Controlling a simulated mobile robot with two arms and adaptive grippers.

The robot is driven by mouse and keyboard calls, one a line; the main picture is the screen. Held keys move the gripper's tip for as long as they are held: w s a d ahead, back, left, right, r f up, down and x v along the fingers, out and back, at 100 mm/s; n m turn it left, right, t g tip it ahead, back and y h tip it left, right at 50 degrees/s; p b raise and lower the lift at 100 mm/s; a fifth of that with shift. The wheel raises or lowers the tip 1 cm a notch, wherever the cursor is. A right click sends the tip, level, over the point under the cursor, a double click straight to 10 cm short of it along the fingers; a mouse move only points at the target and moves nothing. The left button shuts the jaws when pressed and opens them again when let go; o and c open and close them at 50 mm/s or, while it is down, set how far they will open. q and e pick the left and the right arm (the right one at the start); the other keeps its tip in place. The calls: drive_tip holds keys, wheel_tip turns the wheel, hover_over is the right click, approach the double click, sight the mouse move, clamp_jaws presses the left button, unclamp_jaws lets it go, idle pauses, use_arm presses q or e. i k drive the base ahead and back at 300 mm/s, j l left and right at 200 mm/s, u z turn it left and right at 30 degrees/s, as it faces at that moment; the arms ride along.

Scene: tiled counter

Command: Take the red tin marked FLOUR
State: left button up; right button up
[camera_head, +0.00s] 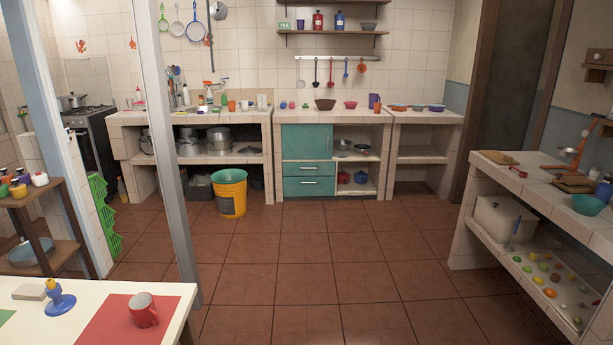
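A red tin (318,21) stands upright on the upper wall shelf (350,33) above the back counter. It has a pale label, too small for me to read. A blue tin (339,21) of similar shape stands just to its right, apart from it. A green box marked TEA (285,26) is to the left on the same shelf, and a grey bowl (369,25) is to the right. Neither of my grippers is in view.
The tiled back counter (200,115) holds bowls and cups below the shelf. A yellow bucket (230,190) stands on the floor before it. A white table (80,320) is at front left, near a grey post (165,150). The middle floor (300,245) is clear.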

sight(317, 20)
drive_tip(key=i+z, duration=0.4)
drive_tip(key=i, duration=3.85)
drive_tip(key=i+u, duration=0.1)
drive_tip(key=i, duration=0.55)
drive_tip(key=i+l+u, duration=0.1)
drive_tip(key=i, duration=0.5)
drive_tip(key=i+l+u, duration=0.1)
drive_tip(key=i+l, duration=0.15)
drive_tip(key=i, duration=0.4)
drive_tip(key=i+l, duration=0.35)
drive_tip(key=i+z, duration=0.05)
drive_tip(key=i, duration=0.05)
